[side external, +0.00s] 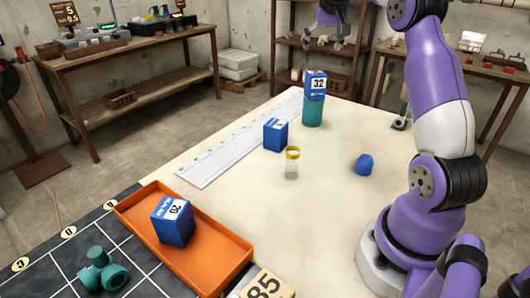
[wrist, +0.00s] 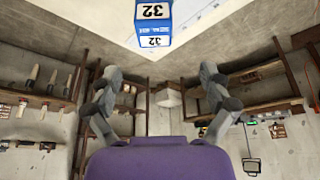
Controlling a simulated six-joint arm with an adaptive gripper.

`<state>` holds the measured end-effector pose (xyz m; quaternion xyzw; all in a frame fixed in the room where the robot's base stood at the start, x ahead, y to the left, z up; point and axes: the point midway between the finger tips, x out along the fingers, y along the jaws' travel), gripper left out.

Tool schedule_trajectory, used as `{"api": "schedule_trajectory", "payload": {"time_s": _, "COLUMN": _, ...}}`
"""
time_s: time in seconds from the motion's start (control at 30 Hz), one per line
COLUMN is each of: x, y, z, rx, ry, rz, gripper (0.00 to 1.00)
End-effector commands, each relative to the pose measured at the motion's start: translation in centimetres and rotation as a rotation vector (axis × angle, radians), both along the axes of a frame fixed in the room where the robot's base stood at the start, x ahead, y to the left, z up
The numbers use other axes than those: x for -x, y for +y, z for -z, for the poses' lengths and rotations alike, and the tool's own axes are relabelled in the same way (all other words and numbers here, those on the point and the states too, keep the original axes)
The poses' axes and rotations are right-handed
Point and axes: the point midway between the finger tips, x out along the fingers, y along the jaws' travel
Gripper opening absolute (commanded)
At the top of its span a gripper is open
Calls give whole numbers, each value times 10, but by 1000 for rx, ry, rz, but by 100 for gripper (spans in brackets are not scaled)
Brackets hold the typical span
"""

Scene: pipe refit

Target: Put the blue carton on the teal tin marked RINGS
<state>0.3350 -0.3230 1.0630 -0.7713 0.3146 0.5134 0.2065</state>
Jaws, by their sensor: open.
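A blue carton marked 32 (side external: 316,85) stands upright on a teal tin (side external: 312,112) at the table's far end. No RINGS label can be read on the tin from here. In the wrist view the same carton (wrist: 153,22) shows at the top, beyond the fingers. My gripper (wrist: 160,73) is open, with nothing between its fingers. In the side external view it is partly cut off at the top edge, above the carton and apart from it. A second blue carton (side external: 275,134) stands on the table.
The orange tray (side external: 226,265) is at the near left, beside teal pipe parts (side external: 101,270) on a dark grid mat. A yellow-topped clear jar (side external: 292,163), a blue rounded piece (side external: 364,164) and a long pale ruler strip (side external: 220,155) lie about. The table's middle front is clear.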

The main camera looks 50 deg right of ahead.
Motion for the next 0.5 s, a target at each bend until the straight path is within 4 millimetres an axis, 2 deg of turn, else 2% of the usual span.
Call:
{"api": "schedule_trajectory", "payload": {"time_s": 0.07, "x": -5, "y": 27, "z": -11, "rx": 6, "ry": -6, "rz": -51, "gripper": 92}}
{"api": "schedule_trajectory", "payload": {"time_s": 0.13, "x": -8, "y": 64, "z": -19, "rx": 12, "ry": -12, "rz": -122, "gripper": 92}}
{"api": "schedule_trajectory", "payload": {"time_s": 0.23, "x": -1, "y": 132, "z": -27, "rx": 23, "ry": -28, "rz": -253, "gripper": 92}}
{"api": "schedule_trajectory", "payload": {"time_s": 0.3, "x": 14, "y": 180, "z": -24, "rx": 27, "ry": -40, "rz": -353, "gripper": 92}}
{"api": "schedule_trajectory", "payload": {"time_s": 0.4, "x": 46, "y": 239, "z": -11, "rx": 34, "ry": -58, "rz": -489, "gripper": 92}}
{"api": "schedule_trajectory", "payload": {"time_s": 0.5, "x": 79, "y": 280, "z": 12, "rx": 36, "ry": -73, "rz": -606, "gripper": 92}}
